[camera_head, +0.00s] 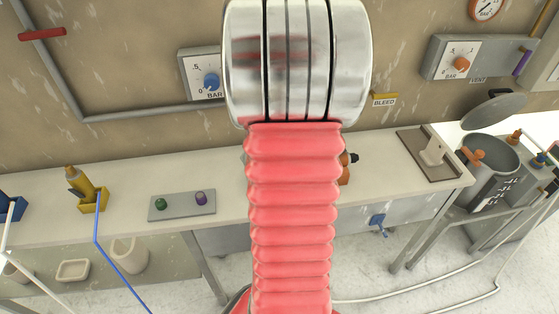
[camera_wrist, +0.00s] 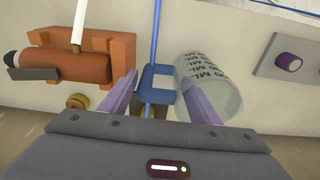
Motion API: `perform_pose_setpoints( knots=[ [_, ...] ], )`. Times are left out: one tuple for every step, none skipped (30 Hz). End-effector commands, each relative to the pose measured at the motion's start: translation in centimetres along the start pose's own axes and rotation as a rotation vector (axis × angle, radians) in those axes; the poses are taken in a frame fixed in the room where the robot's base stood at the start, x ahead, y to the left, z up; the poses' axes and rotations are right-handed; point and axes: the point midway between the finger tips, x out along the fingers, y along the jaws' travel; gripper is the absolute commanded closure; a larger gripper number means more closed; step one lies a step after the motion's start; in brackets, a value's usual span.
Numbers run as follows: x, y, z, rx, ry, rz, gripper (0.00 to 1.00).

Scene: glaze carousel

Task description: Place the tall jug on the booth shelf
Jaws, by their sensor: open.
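A pale, tall vessel (camera_head: 130,255) stands under the bench on the left in the head view; it may be the tall jug, but I cannot be sure. A white vessel (camera_head: 432,152) stands on a tray at the bench's right end. In the wrist view my gripper (camera_wrist: 160,88) is open, its two purple fingers apart and nothing clearly held. A blue bracket (camera_wrist: 157,97) shows between the fingers. A clear measuring cup marked ML (camera_wrist: 210,82) is partly hidden by the right finger. I cannot clearly make out the booth shelf; my arm covers the middle of the head view.
An orange holder (camera_wrist: 105,50) with a brown cylinder is left of the fingers. A grey panel with a purple knob (camera_wrist: 288,63) is at right. Yellow (camera_head: 95,200) and blue holders with hoses stand on the bench. A metal pot (camera_head: 490,165) stands at right.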

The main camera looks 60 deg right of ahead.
Motion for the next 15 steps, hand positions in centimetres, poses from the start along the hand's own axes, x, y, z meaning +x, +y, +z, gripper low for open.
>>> perform_pose_setpoints(
  knots=[
    [-0.3, 0.0, -0.1, 0.000, 0.002, 0.000, 0.44],
    [-0.4, 0.0, -0.1, 0.000, 0.002, 0.000, 0.44],
    [-0.8, 0.0, -0.1, 0.000, 0.004, 0.000, 0.44],
    [-1.1, 0.0, -0.1, 0.000, 0.004, 0.001, 0.44],
    [-1.4, 0.0, -0.1, 0.000, 0.004, 0.001, 0.44],
    [-1.9, 0.0, -0.1, 0.000, 0.003, 0.000, 0.44],
    [-2.3, 0.0, -0.1, 0.000, 0.004, 0.001, 0.44],
    [-2.7, 0.0, -0.1, 0.000, 0.005, 0.001, 0.44],
    [-3.4, 0.0, -0.1, 0.000, 0.005, 0.001, 0.44],
    [-3.9, 0.0, -0.1, 0.000, 0.005, 0.001, 0.44],
    [-4.4, 0.0, -0.1, 0.000, 0.005, 0.001, 0.44],
    [-5.2, 0.0, -0.1, 0.000, 0.006, 0.001, 0.44],
    [-5.7, 0.0, -0.1, 0.000, 0.005, 0.001, 0.44],
    [-6.2, 0.0, -0.1, 0.000, 0.005, 0.001, 0.44],
    [-6.9, 0.0, -0.1, 0.000, 0.005, 0.001, 0.44]
  ],
)
